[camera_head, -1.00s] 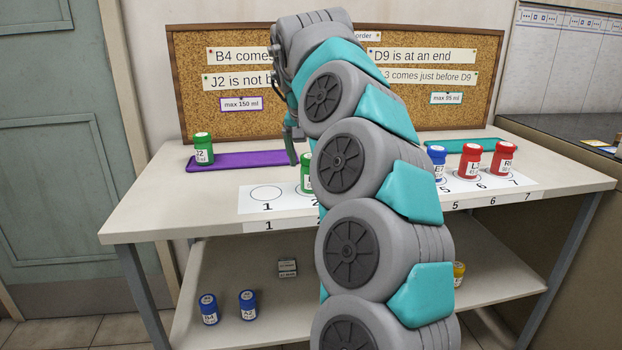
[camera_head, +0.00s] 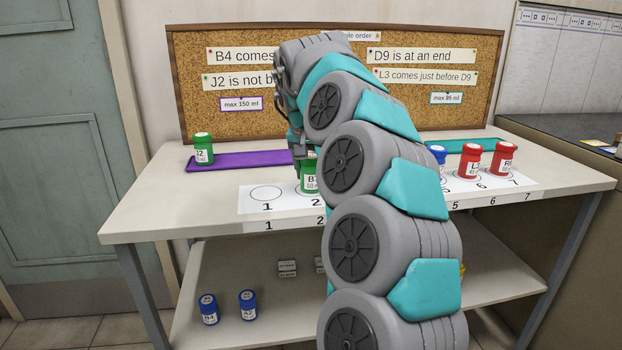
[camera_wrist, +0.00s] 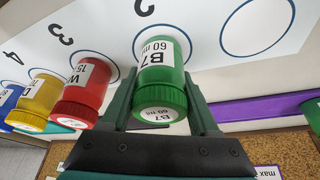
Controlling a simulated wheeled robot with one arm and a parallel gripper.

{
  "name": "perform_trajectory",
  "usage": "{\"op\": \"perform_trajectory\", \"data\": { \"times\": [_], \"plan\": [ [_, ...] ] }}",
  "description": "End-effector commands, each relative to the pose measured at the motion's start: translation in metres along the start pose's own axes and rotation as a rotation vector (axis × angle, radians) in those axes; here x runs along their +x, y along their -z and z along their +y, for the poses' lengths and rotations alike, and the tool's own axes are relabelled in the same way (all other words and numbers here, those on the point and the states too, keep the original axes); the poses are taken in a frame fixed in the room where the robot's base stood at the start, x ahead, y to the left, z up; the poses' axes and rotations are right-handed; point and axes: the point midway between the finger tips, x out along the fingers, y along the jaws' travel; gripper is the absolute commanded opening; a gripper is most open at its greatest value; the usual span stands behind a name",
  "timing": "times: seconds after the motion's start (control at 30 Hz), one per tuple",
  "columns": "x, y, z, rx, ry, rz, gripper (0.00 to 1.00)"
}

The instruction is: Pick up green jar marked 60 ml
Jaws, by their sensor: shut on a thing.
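The green jar marked B7 60 ml (camera_wrist: 162,73) stands on the white numbered strip at circle 2. My gripper (camera_wrist: 163,105) is shut on it, with one finger on each side of the jar in the wrist view. In the head view the jar (camera_head: 308,176) shows beneath my gripper (camera_head: 303,158), partly hidden by my arm. Whether the jar touches the strip or is slightly raised, I cannot tell.
In the wrist view a red jar (camera_wrist: 80,95), a yellow jar (camera_wrist: 38,100) and a blue jar (camera_wrist: 12,98) stand in a row beside it. Circle 1 (camera_head: 266,193) is empty. Another green jar (camera_head: 203,149) stands on the purple tray (camera_head: 245,160). Red jars (camera_head: 470,160) stand at right.

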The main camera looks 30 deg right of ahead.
Motion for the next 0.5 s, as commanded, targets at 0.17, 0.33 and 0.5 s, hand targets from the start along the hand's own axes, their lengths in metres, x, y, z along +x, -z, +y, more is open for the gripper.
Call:
{"op": "perform_trajectory", "data": {
  "times": [0.17,0.33,0.5],
  "plan": [
    [0.0000,0.0000,0.0000,0.000,0.000,0.000,0.35],
    [0.0000,0.0000,0.0000,0.000,0.000,0.000,0.16],
    [-0.0001,0.0000,0.0000,0.000,0.000,0.000,0.04]
  ]
}}
